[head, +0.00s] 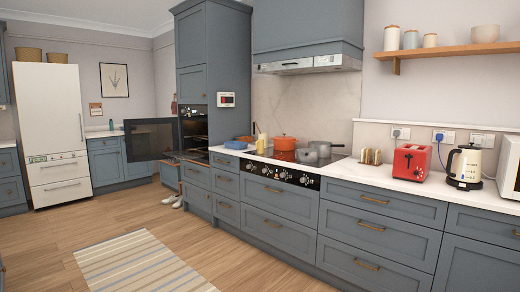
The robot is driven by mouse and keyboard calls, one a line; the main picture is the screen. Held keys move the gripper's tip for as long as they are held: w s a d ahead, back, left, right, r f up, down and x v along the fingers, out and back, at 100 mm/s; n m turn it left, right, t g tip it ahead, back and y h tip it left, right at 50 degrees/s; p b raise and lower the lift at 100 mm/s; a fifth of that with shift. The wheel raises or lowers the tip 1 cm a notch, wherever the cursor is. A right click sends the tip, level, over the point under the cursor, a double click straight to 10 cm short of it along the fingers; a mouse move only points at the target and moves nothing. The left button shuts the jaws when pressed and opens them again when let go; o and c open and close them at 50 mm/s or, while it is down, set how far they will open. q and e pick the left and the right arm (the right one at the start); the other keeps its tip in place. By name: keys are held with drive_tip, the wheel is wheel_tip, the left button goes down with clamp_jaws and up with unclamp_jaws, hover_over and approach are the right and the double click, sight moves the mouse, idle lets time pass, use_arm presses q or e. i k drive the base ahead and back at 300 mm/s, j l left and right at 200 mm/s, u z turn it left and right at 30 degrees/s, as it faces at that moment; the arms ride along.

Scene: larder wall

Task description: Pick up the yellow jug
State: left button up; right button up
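A small, upright pale yellow vessel (261,144) stands on the counter at the left end of the hob, left of an orange pot. It is likely the yellow jug, but it is too small to make out a handle or spout. Thin dark shapes show just above and beside it. Neither of my grippers is in the head view.
The orange pot (284,143) and grey pans (318,149) are on the hob. A blue item (236,144) lies left of the vessel. A red toaster (410,162) and cream kettle (464,166) stand at right. An oven door (150,140) hangs open. Wooden floor and a striped rug (140,265) lie in front.

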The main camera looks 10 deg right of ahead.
sight(259, 144)
drive_tip(key=z, duration=0.3)
drive_tip(key=i, duration=2.75)
